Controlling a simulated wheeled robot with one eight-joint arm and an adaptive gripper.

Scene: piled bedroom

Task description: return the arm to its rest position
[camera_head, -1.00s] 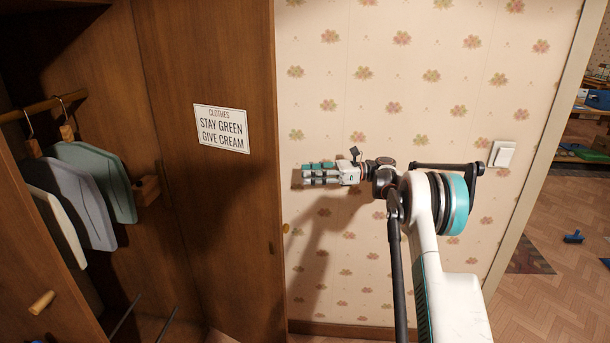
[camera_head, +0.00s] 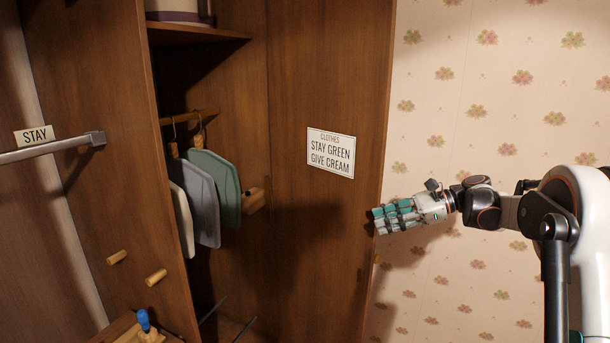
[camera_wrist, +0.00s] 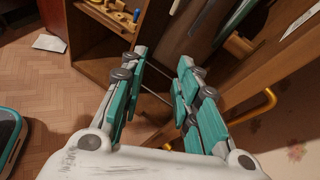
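My gripper (camera_head: 378,222) is at the right in the head view, in front of the wallpapered wall by the edge of the wardrobe door. Its fingers are white and teal and point left. In the wrist view my gripper (camera_wrist: 160,62) shows its two fingers spread apart with nothing between them. It is open and empty. My arm stretches to it from the right edge of the head view.
An open wooden wardrobe (camera_head: 285,100) holds green, grey and cream garments (camera_head: 205,200) on hangers. A sign (camera_head: 330,152) is on its wood. A grey rail (camera_head: 50,148) juts at left. The wrist view shows a yellow handle (camera_wrist: 262,110) and floor at left (camera_wrist: 45,80).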

